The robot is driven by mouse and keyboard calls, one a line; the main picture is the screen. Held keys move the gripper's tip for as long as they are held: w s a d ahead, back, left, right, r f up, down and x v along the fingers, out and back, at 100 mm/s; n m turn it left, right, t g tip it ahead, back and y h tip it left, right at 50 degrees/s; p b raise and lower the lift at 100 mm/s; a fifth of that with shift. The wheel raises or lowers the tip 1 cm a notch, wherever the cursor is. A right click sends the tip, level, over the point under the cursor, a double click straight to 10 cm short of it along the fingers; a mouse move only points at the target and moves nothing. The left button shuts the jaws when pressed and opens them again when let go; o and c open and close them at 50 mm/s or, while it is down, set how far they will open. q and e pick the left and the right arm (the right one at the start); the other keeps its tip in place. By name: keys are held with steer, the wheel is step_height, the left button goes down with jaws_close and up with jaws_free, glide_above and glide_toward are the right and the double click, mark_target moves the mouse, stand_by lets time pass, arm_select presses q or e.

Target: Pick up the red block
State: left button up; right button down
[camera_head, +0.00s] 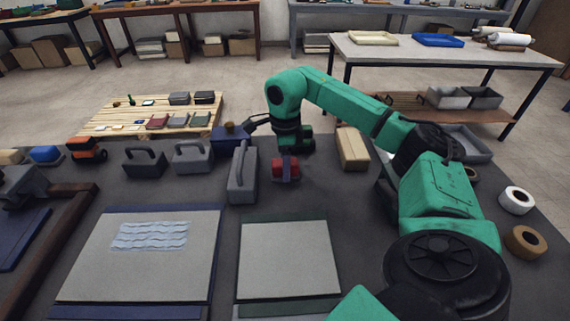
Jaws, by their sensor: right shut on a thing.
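The red block (279,172) is on the dark work surface near the middle of the view, just right of a grey handled tool. My right gripper (286,165) points down onto it from above and is shut on it. The gripper covers part of the block's top and middle. I cannot tell whether the block touches the surface or is slightly raised.
A grey handled tool (243,175) stands close to the left of the block, with similar grey tools (192,157) further left. A tan box (352,149) stands to the right. Two flat grey boards (288,262) lie in front. White and brown tape rolls (516,200) lie far right.

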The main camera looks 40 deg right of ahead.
step_height(320, 180, up, 11)
steer(key=shift+r+p, duration=0.2)
steer(key=shift+p, duration=0.85)
step_height(320, 180, up, 9)
steer(key=p, duration=0.5)
steer(key=shift+f+p, duration=0.15)
steer(key=shift+p, duration=0.2)
